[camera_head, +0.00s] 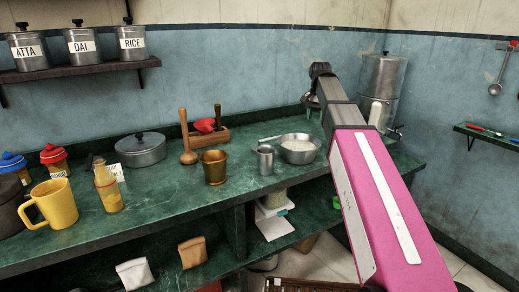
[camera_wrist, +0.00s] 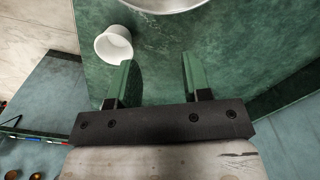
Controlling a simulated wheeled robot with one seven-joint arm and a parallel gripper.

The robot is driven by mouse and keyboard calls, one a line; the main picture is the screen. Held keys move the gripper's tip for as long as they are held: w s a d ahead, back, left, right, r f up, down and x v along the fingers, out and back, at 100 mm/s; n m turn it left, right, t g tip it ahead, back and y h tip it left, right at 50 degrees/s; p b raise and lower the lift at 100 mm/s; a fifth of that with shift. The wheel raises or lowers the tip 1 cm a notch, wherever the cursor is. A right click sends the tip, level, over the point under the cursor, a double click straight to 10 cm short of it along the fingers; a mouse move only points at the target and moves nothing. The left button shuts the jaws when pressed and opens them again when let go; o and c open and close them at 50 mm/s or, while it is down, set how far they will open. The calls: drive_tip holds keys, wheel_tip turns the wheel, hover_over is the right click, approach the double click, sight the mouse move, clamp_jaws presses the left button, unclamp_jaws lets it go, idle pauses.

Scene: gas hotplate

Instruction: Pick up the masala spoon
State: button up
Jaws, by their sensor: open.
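I cannot make out with certainty which thing is the masala spoon. A thin light handle (camera_head: 268,138) sticks out left of a metal bowl (camera_head: 299,149) with pale contents on the green counter; whether it is a spoon is unclear. A ladle (camera_head: 496,87) hangs on the right wall. My gripper (camera_wrist: 157,62) is open and empty above the counter in the wrist view, with nothing between its fingers. A white cup (camera_wrist: 114,45) stands just beyond the left finger, and a round metal rim (camera_wrist: 165,4) shows at the top edge. In the head view my arm hides the counter's right part.
The green counter (camera_head: 150,205) also bears a metal tumbler (camera_head: 265,160), brass mortar (camera_head: 214,167), wooden pestle (camera_head: 188,145), lidded pot (camera_head: 141,150) and yellow mug (camera_head: 55,204). A tall steel container (camera_head: 382,75) stands in the back corner. A small shelf (camera_head: 490,135) is on the right wall.

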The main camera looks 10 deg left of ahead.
drive_tip(key=s+a+m, duration=0.1)
drive_tip(key=a+m, duration=0.5)
drive_tip(key=a, duration=1)
hover_over(274, 138)
drive_tip(key=f, duration=0.5)
drive_tip(key=shift+w+f, duration=0.1)
drive_tip(key=shift+w, duration=0.1)
drive_tip(key=shift+w+f, duration=0.2)
drive_tip(key=shift+f, duration=2.6)
clamp_jaws()
